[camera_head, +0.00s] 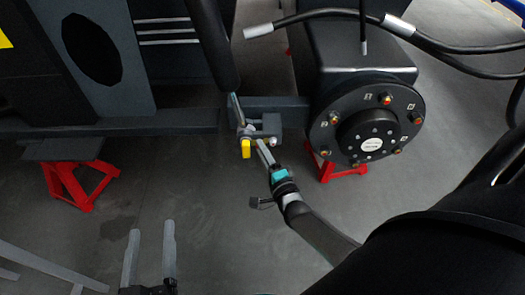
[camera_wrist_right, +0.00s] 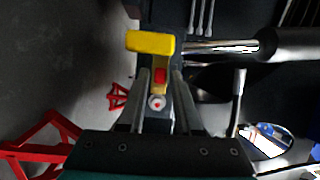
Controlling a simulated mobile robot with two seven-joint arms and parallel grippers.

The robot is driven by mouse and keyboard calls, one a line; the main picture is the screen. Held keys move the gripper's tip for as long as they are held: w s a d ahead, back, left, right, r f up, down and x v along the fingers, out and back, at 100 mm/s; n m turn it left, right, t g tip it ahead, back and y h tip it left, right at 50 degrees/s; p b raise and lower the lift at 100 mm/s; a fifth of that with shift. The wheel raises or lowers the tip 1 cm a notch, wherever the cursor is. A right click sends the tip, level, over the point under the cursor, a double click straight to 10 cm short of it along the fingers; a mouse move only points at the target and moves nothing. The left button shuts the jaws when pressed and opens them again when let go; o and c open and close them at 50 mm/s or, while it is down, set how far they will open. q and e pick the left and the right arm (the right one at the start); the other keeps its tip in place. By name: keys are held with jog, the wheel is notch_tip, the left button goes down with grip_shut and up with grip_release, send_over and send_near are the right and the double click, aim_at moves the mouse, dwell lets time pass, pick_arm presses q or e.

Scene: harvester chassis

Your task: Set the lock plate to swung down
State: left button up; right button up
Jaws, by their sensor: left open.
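The lock plate, which I take to be the yellow piece (camera_head: 246,148), sits at the rod end by the frame, left of the wheel hub. In the right wrist view the yellow piece (camera_wrist_right: 150,42) has a wide block at the top and a narrower stem with a red patch below. My right gripper (camera_head: 264,150) reaches it from the lower right. In its wrist view, the two fingers of my right gripper (camera_wrist_right: 161,90) stand either side of the stem; whether they touch it is unclear. My left gripper (camera_head: 150,240) is open and empty at the lower left, far from the plate.
A round black wheel hub (camera_head: 368,120) with several bolts stands right of the plate. A dark cylinder (camera_head: 212,40) hangs down above it. Black hoses (camera_head: 330,13) cross the top right. Red stands (camera_head: 75,180) support the chassis. The floor at lower centre is clear.

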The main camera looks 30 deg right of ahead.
grip_shut()
dwell(0.4)
pick_arm(q)
jog(key=s+a+f+g+y+p, duration=0.1)
jog(key=s+a+g+y+p, duration=0.2)
jog(key=a+g, duration=0.3)
jog(key=s+a+f+g+y+p, duration=0.1)
jog(key=s+a+g+y+p, duration=0.1)
jog(key=a+g+p, duration=0.25)
notch_tip(320, 180, down, 6)
jog(key=g+p, duration=0.1)
jog(key=shift+a+f+y+p, duration=0.2)
jog(key=shift+a+y+p, duration=0.1)
jog(key=shift+p, duration=0.1)
pick_arm(e)
jog(key=shift+s+d+f+n+g+h, duration=0.25)
jog(key=shift+d+f+n+g+h, duration=0.5)
jog(key=shift+n, duration=1.3)
jog(key=shift+s+f+n+g+h, duration=0.25)
jog(key=shift+n+g+h, duration=0.25)
jog(key=shift+n+g, duration=1.15)
jog(key=shift+s+d+f+n+g+h, duration=0.2)
jog(key=shift+d+f+n+g+h, duration=0.35)
jog(key=shift+n, duration=1.95)
pick_arm(q)
jog(key=shift+g, duration=0.25)
pick_arm(e)
jog(key=shift+a, duration=0.1)
